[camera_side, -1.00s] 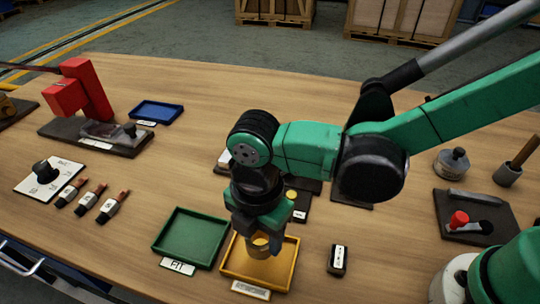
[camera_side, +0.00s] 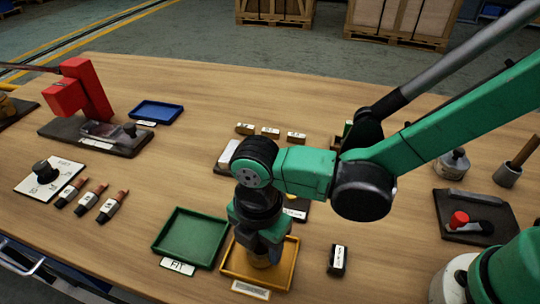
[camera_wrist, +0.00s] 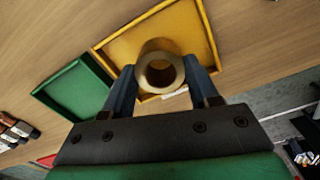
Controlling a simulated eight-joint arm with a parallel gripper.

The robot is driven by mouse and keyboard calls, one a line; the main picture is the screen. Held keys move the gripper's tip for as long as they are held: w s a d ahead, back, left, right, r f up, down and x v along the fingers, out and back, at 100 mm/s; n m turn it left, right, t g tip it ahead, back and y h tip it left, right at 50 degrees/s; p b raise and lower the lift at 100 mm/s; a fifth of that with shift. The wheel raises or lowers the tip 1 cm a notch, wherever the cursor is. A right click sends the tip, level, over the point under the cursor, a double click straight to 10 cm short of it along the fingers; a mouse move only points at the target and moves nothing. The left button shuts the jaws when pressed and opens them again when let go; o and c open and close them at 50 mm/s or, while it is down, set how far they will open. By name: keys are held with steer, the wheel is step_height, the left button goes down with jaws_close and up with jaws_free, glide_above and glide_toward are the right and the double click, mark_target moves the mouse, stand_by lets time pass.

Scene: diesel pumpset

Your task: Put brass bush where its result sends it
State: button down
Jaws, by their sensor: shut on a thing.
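The brass bush (camera_wrist: 160,70) is a hollow ring held between the two fingers of my gripper (camera_wrist: 162,82) in the wrist view. In the side view the bush (camera_side: 261,260) shows below my gripper (camera_side: 261,252), low over the yellow tray (camera_side: 228,270). I cannot tell whether it touches the tray floor. The yellow tray's label faces the front and is too small to read. The green tray (camera_side: 190,238), labelled FIT, stands just left of the yellow tray and is empty.
A blue tray (camera_side: 156,112) stands farther back, near a red press (camera_side: 85,90). Several copper-tipped pieces (camera_side: 88,200) lie at left beside a white card with a black knob (camera_side: 45,172). A small black labelled block (camera_side: 338,260) stands right of the yellow tray.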

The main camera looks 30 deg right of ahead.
steer(key=shift+f, duration=0.35)
steer(key=shift+c, duration=0.8)
jaws_free()
step_height(320, 180, up, 7)
stand_by(0.5)
steer(key=w+d+r+m+t, duration=0.1)
steer(key=d+r+m+t, duration=0.1)
steer(key=d+m, duration=0.9)
steer(key=w+d+r+m+t, duration=0.1)
steer(key=d+r+m+t, duration=0.2)
steer(key=d+m, duration=0.8)
steer(key=shift+w+d+m+t, duration=0.2)
steer(key=shift+d+m+t, duration=0.15)
steer(key=shift+m+t, duration=0.5)
